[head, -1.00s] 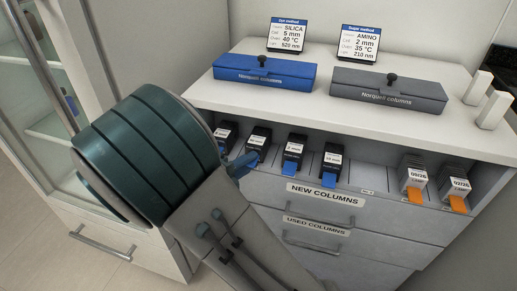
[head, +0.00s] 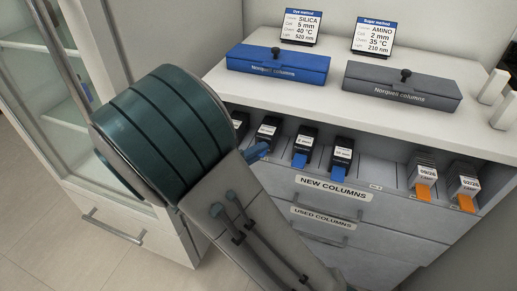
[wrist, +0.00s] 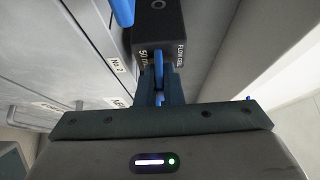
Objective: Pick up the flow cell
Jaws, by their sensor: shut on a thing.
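The flow cell (wrist: 162,22) is a dark box with white lettering, partly "50" and "FLOW CEL", at the top of the wrist view. My gripper (wrist: 159,80) is shut on the blue tab at its near end. In the head view my arm hides the gripper's fingertips, and I cannot tell for certain which box is held. Several similar dark boxes with blue tabs, such as one dark box (head: 306,139), stand in the open shelf bay there.
A neighbouring blue tab (wrist: 122,10) is close on the left in the wrist view. Above the bay, the white top carries a blue case (head: 277,66) and a grey case (head: 402,84). Orange-tabbed boxes (head: 424,170) are at the right. A glass-doored cabinet (head: 45,90) is at the left.

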